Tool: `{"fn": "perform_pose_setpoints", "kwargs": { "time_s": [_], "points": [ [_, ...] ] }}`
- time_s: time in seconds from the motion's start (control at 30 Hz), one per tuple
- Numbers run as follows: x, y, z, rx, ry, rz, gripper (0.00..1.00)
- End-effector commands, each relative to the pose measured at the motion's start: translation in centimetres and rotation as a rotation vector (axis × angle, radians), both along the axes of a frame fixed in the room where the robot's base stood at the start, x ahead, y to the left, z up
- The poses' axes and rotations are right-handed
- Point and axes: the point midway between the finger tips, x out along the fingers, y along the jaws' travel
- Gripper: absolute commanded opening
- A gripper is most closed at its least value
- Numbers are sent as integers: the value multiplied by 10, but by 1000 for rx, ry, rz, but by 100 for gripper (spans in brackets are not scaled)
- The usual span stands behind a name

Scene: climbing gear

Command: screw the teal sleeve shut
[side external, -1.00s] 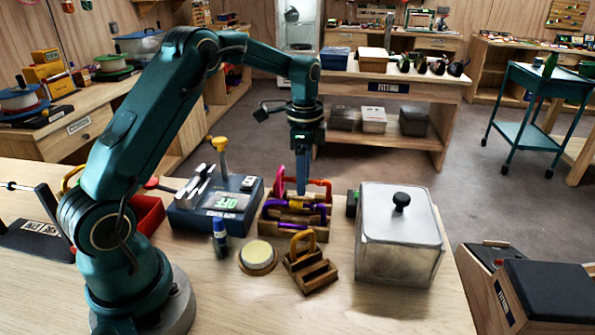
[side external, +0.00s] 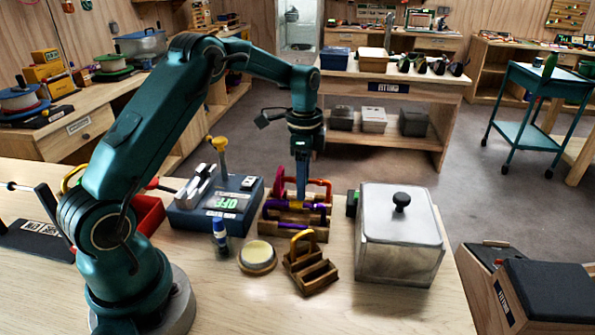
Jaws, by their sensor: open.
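A wooden rack (side external: 312,235) on the bench holds several carabiners. A purple one (side external: 277,210) lies across the front, with a small yellow part (side external: 298,200) near its middle. A red one (side external: 322,184) stands behind it and a magenta one (side external: 280,178) at the left. I cannot make out a teal sleeve on any of them; my gripper hides part of the rack. My gripper (side external: 302,195) points straight down over the rack's middle, its tips close to the yellow part. It is open; I cannot tell whether it touches anything.
A round pale-topped tin (side external: 258,256), a blue-capped bottle (side external: 220,238) and a blue device (side external: 215,203) reading OFF are to the left.

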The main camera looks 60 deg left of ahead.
Motion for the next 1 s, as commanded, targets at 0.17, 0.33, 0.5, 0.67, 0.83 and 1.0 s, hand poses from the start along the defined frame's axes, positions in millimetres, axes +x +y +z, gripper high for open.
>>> {"fn": "perform_pose_setpoints", "kwargs": {
  "time_s": [0.17, 0.33, 0.5, 0.67, 0.83, 1.0],
  "points": [
    [3, 3, 0, 1, -1, 0, 55],
    [5, 5, 0, -1, 1, 0, 55],
    [6, 6, 0, 0, -1, -1, 55],
    [6, 6, 4, 1, -3, 0, 55],
    [7, 6, 10, 2, -4, 0, 55],
    [7, 6, 16, 1, -4, 0, 55]
  ]
}}
